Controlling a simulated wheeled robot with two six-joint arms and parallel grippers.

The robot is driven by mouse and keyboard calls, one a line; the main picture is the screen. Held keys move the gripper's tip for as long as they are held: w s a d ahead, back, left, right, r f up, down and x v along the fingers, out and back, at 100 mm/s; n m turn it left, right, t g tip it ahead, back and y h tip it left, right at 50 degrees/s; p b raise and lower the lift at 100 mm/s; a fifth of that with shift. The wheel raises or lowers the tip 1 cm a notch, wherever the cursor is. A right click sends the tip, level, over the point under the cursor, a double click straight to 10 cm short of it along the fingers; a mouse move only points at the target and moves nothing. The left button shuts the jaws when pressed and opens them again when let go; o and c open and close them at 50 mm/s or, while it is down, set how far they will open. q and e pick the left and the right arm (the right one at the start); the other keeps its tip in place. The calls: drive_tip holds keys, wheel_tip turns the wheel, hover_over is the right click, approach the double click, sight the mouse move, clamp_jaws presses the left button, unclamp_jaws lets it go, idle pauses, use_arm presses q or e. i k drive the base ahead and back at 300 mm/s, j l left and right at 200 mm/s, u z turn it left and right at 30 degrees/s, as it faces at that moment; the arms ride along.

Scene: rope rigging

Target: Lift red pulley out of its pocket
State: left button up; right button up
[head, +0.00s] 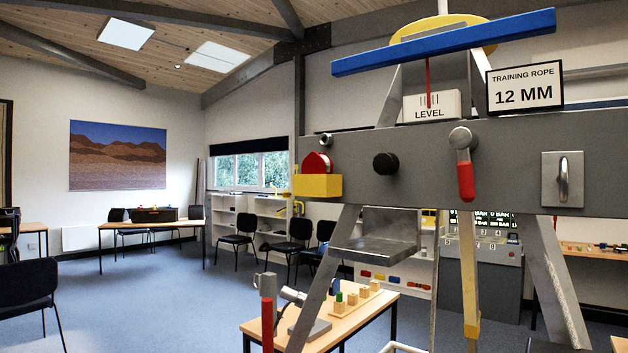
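The red pulley (316,162) sits in a yellow box-shaped pocket (317,186) at the left end of the grey crossbeam (420,160). Its rounded upper part shows above the pocket; its lower part is hidden behind the pocket's front wall. Neither of my grippers is in view.
The beam also carries a black knob (386,163), a red-handled lever (465,176) and a latch plate (562,180). A blue bar (440,42) slants above it. A grey shelf (375,248) juts out below. A wooden table (350,310) stands behind the frame.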

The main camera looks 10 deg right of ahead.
sight(315, 163)
drive_tip(key=z, duration=0.3)
drive_tip(key=i+j+z, duration=0.2)
drive_tip(key=j+z, duration=0.25)
drive_tip(key=i+j+z, duration=0.15)
drive_tip(key=z, duration=0.3)
drive_tip(key=j+z, duration=0.4)
drive_tip(key=j, duration=0.15)
drive_tip(key=i, duration=0.05)
